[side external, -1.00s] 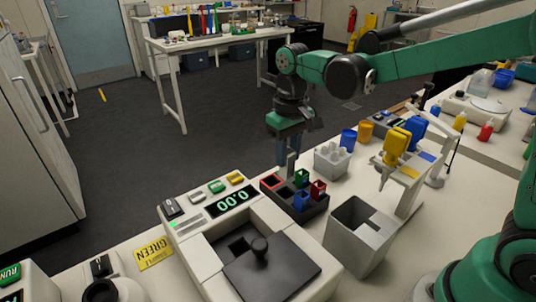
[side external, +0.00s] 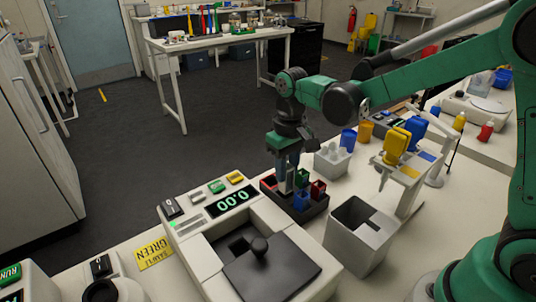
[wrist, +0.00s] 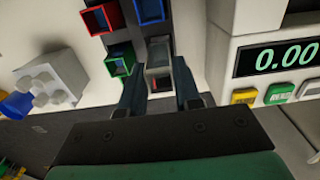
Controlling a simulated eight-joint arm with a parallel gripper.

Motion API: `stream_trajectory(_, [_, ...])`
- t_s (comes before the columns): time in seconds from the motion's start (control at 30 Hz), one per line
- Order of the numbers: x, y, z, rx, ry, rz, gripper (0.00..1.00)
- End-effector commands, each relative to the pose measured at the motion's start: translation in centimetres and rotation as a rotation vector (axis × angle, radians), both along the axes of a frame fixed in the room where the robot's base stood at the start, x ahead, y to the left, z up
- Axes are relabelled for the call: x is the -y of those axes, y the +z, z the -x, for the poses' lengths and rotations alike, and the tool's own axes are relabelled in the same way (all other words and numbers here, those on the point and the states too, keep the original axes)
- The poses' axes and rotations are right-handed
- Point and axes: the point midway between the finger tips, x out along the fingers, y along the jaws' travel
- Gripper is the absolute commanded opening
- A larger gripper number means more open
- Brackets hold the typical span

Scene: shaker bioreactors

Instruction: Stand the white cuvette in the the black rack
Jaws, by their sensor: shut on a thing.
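My gripper (side external: 288,170) is shut on the white cuvette (side external: 290,181), held upright at the black rack (side external: 282,204). In the side external view the cuvette's lower end is at the rack's far-left part; I cannot tell whether it is fully seated.
A white block with several pegs (side external: 332,158) stands behind the rack. An open grey bin (side external: 356,240) is at its right front. A machine with a 0.00 display (side external: 232,201) stands close on the left. Blue (side external: 348,138) and yellow cups are farther back.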

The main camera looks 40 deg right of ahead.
Motion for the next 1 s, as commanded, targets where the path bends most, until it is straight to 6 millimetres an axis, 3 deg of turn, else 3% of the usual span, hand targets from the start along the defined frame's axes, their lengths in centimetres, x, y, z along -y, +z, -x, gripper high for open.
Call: stream_trajectory(1.0, [0.00, -0.86, 0.04, 0.000, 0.000, 0.000, 0.00])
